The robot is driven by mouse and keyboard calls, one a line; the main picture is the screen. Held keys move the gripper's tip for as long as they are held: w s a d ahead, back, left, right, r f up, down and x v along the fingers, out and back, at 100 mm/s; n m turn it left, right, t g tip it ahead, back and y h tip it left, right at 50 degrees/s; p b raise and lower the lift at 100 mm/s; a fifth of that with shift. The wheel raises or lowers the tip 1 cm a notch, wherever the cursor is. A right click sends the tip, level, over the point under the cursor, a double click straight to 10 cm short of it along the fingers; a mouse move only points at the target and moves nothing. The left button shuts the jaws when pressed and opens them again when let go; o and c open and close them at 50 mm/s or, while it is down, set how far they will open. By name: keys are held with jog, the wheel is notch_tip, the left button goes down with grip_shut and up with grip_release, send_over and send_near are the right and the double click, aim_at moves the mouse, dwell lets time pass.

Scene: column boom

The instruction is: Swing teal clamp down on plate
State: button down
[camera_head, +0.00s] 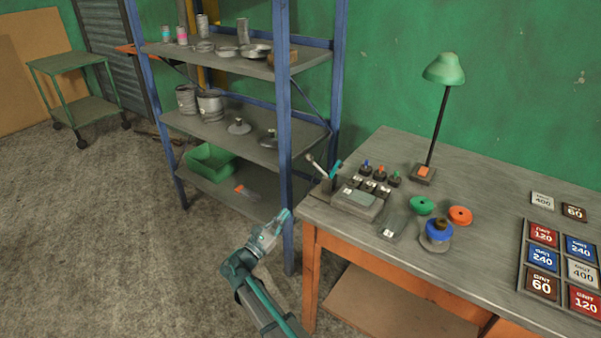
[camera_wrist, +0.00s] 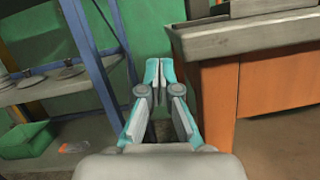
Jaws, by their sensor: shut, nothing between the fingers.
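The teal clamp (camera_head: 335,170) stands raised and tilted at the left end of the workbench, on a small grey fixture. A light-tipped lever (camera_head: 316,165) leans to the left beside it. A flat grey-green plate (camera_head: 357,196) lies on the fixture, just right of the clamp. My gripper (camera_head: 284,216) is shut and empty in front of the shelf's blue post, left of and lower than the clamp, and apart from it. In the wrist view, my gripper (camera_wrist: 158,66) has its teal fingertips together, and the clamp cannot be made out.
The workbench (camera_head: 470,220) edge lies right of my gripper. The blue-posted shelf (camera_head: 285,130) stands close behind it, with a green bin (camera_head: 210,162) low down.

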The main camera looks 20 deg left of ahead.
jog(key=shift+n+t, duration=0.5)
jog(key=r, duration=0.2)
jog(key=a+r, duration=0.1)
jog(key=shift+w+a+r, duration=0.1)
jog(key=shift+w+r, duration=0.3)
jog(key=s+r+p+x, duration=0.1)
jog(key=r+p+x, duration=0.1)
jog(key=x, duration=1.1)
jog(key=shift+r+p, duration=0.25)
jog(key=shift+p, duration=0.4)
